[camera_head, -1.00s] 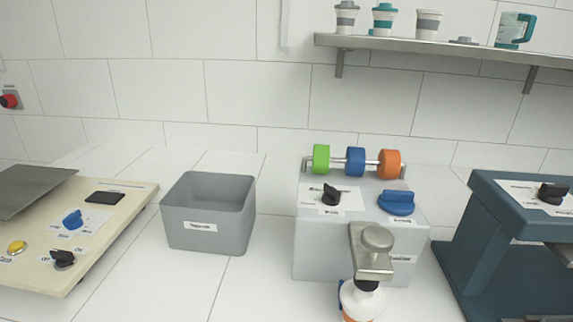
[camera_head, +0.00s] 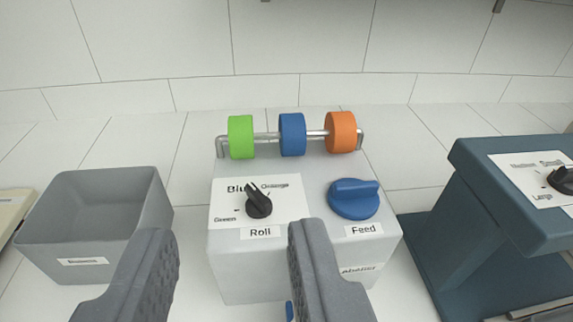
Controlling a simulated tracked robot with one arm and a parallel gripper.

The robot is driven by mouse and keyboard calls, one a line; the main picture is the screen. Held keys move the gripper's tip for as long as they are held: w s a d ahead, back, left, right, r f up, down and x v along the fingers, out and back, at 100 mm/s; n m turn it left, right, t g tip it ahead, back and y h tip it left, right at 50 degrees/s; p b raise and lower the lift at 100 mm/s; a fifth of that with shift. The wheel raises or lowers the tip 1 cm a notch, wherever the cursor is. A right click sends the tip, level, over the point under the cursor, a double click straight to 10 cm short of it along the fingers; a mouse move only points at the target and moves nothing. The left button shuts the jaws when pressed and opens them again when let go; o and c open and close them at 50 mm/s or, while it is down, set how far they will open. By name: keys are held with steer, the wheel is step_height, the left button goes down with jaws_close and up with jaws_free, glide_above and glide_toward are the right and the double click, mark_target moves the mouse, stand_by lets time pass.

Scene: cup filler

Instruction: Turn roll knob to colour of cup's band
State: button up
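The black roll knob (camera_head: 259,205) is on the white dial plate at the left of the grey labeller (camera_head: 235,265). Its pointer tilts up and left, towards the "Blue" marking. "Green" is at its lower left and "Orange" at its upper right. My gripper (camera_head: 230,232) is open and empty, its grey fingers apart in front of the knob and not touching it. The cup is not visible now; the earlier view showed a white cup with an orange patch low in front of the labeller.
Green (camera_head: 241,137), blue (camera_head: 292,134) and orange (camera_head: 341,131) rolls sit on a rod behind the knob. The blue feed knob (camera_head: 354,199) is to its right. A grey bin (camera_head: 95,215) stands left, a dark blue machine (camera_head: 500,200) right.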

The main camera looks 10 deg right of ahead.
steer(key=shift+a, duration=0.15)
steer(key=n+g+p, duration=0.6)
steer(key=g+p, duration=0.9)
steer(key=p, duration=2.6)
glide_above(258, 192)
step_height(258, 192, down, 3)
step_height(258, 192, down, 14)
steer(key=shift+s+f+p, duration=0.1)
steer(key=shift+p, duration=1)
